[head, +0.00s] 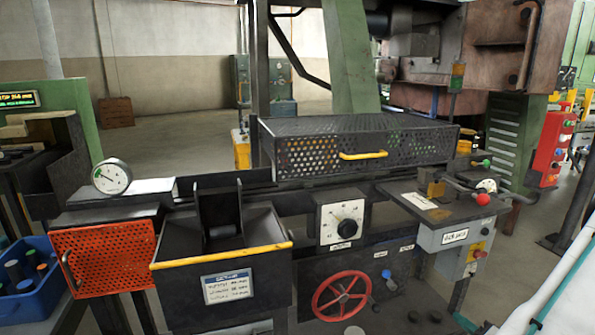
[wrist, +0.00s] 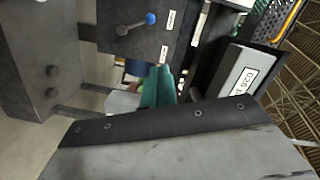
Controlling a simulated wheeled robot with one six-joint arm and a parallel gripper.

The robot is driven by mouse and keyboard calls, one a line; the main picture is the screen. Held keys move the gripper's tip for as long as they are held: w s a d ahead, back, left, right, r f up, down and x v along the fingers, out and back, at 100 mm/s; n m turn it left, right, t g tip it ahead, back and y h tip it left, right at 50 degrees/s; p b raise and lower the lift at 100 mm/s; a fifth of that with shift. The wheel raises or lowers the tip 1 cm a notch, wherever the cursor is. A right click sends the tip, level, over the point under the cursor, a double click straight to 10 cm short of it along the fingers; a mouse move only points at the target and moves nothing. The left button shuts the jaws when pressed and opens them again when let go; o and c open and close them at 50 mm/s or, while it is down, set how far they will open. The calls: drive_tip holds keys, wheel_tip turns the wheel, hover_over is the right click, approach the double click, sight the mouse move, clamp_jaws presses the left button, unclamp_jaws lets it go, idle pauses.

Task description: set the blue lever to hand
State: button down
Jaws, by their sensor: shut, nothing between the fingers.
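The blue lever has a blue ball knob (head: 387,274) on the dark front panel, right of the red handwheel, in the head view. Its knob also shows at the top of the wrist view (wrist: 151,18), with a short metal arm running left to its pivot. Two small white labels sit near it; I cannot read them. My gripper (wrist: 160,70) shows as teal fingers closed together, empty, below the lever in the wrist view and apart from it. A teal bit at the head view's bottom right may be its tip.
The red handwheel (head: 341,295) is left of the lever. A grey control box (head: 450,250) with buttons juts out at the right, below a red-knobbed lever (head: 483,198). A dark plate edge (wrist: 160,120) crosses the wrist view below the fingers. A yellow-edged bin (head: 222,262) stands left.

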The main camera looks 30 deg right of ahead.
drive_tip(key=w+a+r+n+g+y, duration=0.1)
drive_tip(key=w+a+r+g+y, duration=0.1)
drive_tip(key=a+r+g+y, duration=0.75)
drive_tip(key=w+a+r+n+g+y, duration=0.3)
drive_tip(key=a+r, duration=0.4)
drive_tip(key=a, duration=0.7)
drive_tip(key=s+a+r+n+g+h, duration=0.1)
drive_tip(key=s+a+r+n+h, duration=0.2)
drive_tip(key=a+r, duration=0.6)
drive_tip(key=s+a+r+n+g+h, duration=0.2)
drive_tip(key=s+a+r+n+h, duration=0.2)
drive_tip(key=a+r+n+h, duration=0.3)
wheel_tip(320, 180, up, 2)
drive_tip(key=a+h, duration=0.1)
drive_tip(key=a, duration=0.2)
